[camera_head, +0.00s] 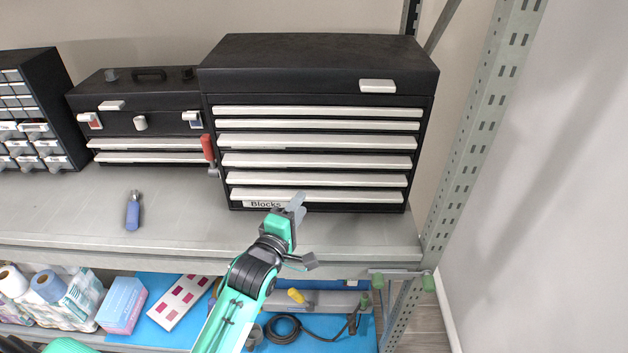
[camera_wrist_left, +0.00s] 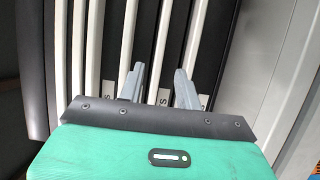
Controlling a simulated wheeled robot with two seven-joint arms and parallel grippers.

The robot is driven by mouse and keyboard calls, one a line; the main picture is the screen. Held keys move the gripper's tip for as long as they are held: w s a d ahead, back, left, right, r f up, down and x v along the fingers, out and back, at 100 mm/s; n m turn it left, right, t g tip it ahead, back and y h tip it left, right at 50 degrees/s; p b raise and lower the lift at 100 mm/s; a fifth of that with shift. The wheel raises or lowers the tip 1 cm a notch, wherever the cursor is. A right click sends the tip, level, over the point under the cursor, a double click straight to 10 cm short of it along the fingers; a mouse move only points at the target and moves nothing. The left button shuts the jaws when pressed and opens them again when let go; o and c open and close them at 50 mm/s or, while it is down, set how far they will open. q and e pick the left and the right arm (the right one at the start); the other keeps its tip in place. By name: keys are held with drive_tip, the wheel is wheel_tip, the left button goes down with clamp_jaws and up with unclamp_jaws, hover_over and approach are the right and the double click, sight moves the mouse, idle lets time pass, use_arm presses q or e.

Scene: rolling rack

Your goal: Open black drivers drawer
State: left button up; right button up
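A black tool chest (camera_head: 318,68) stands on the shelf with several stacked drawers, all looking shut, each with a long white pull. The lowest drawer's label (camera_head: 265,204) reads "Blocks". No label reading "drivers" is legible, so I cannot tell which drawer that is. My left gripper (camera_head: 297,207) is in front of the lowest drawers, near the right end of that label. In the left wrist view its two grey fingers (camera_wrist_left: 160,85) are apart with nothing between them, pointing at the drawer fronts, which appear as upright white strips. I cannot tell whether they touch. My right gripper is not in view.
A smaller black toolbox (camera_head: 140,100) and a parts cabinet (camera_head: 38,105) stand to the left. A red-handled tool (camera_head: 208,148) is beside the chest. A perforated rack post (camera_head: 480,130) rises at right.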

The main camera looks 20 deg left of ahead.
sight(314, 184)
use_arm(q)
drive_tip(key=w+p, duration=0.1)
drive_tip(key=w, duration=0.2)
drive_tip(key=w+p, duration=0.1)
drive_tip(key=w, duration=0.2)
drive_tip(key=w+d, duration=0.1)
drive_tip(key=w, duration=0.2)
drive_tip(key=shift+p, duration=0.4)
clamp_jaws()
